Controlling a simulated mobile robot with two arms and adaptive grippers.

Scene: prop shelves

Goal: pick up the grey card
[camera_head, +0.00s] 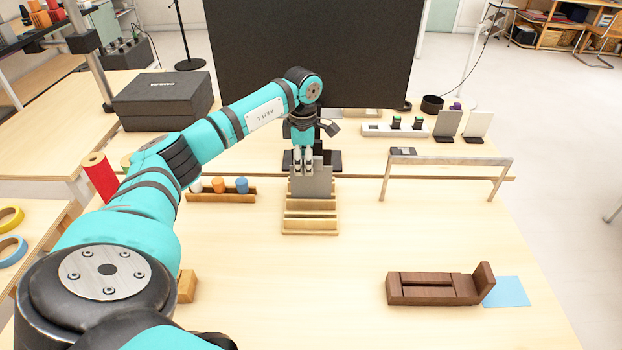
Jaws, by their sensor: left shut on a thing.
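The grey card (312,182) stands upright at the wooden stepped holder (310,218) in the middle of the table. My left arm reaches in from the left, and its gripper (303,170) points down from above. The gripper is shut on the card's upper edge. The card's lower edge is at the holder's back slot; I cannot tell whether it still sits in the slot or is just clear of it. My right gripper is not in view.
A low rack with coloured pegs (222,196) stands left of the holder. A small raised stand (452,160) is at the right. A brown wooden block piece (435,288) and a blue sheet (506,292) lie front right. A large black monitor (315,55) stands behind. The front middle is clear.

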